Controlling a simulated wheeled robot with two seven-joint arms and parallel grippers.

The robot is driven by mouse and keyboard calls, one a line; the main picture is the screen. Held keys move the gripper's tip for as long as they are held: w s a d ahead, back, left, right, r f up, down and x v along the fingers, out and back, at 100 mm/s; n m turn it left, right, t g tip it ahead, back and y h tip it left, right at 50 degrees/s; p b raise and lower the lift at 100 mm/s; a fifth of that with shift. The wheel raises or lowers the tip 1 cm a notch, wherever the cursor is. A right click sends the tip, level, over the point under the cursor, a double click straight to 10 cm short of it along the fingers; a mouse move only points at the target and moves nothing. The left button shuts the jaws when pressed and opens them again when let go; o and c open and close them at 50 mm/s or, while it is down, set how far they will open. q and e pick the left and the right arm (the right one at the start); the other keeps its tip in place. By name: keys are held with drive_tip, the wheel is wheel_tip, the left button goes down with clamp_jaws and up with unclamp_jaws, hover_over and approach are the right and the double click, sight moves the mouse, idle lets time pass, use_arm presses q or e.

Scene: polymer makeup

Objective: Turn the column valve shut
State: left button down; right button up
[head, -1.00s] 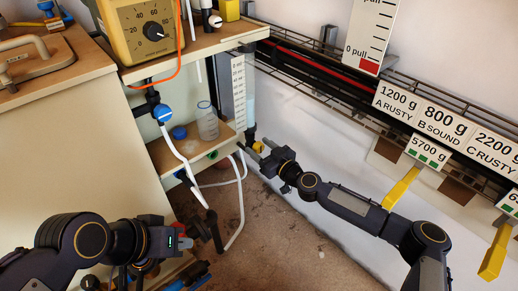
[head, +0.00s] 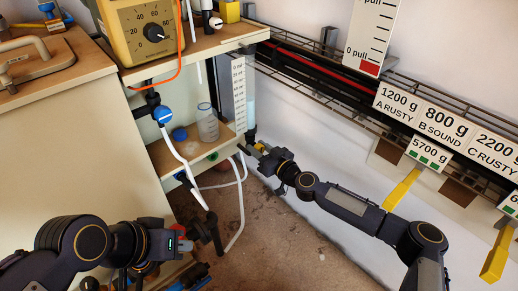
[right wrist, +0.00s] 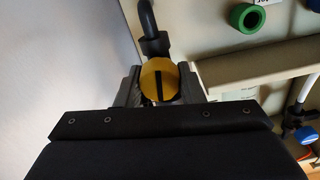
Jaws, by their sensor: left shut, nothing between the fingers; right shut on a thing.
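The column valve has a yellow round knob (right wrist: 158,80) with a dark bar across it. In the right wrist view the bar runs nearly in line with the dark pipe above. My right gripper (right wrist: 158,92) is shut on this knob, one finger on each side. In the head view my right gripper (head: 262,151) is at the foot of the pale blue column (head: 250,112), beside the scale strip, and mostly hides the valve. My left gripper (head: 188,240) is shut and empty at the lower left, well away from the valve.
A shelf (head: 218,143) holding a clear bottle (head: 207,124) stands left of the column. A white hose (head: 241,200) hangs below it. A blue valve (head: 162,114) is on the cabinet side. Yellow levers (head: 401,189) hang under weight signs at right.

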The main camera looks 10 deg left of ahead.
sight(262, 150)
drive_tip(key=m, duration=0.3)
drive_tip(key=shift+m, duration=0.4)
drive_tip(key=o, duration=0.9)
drive_tip(key=shift+d, duration=0.1)
drive_tip(key=shift+o, duration=0.2)
drive_tip(key=p+v, duration=0.2)
drive_tip(key=v, duration=0.4)
drive_tip(key=shift+s+d, duration=0.2)
drive_tip(key=shift+d, duration=0.15)
drive_tip(key=shift+s+d, duration=0.35)
drive_tip(key=shift+o, duration=0.2)
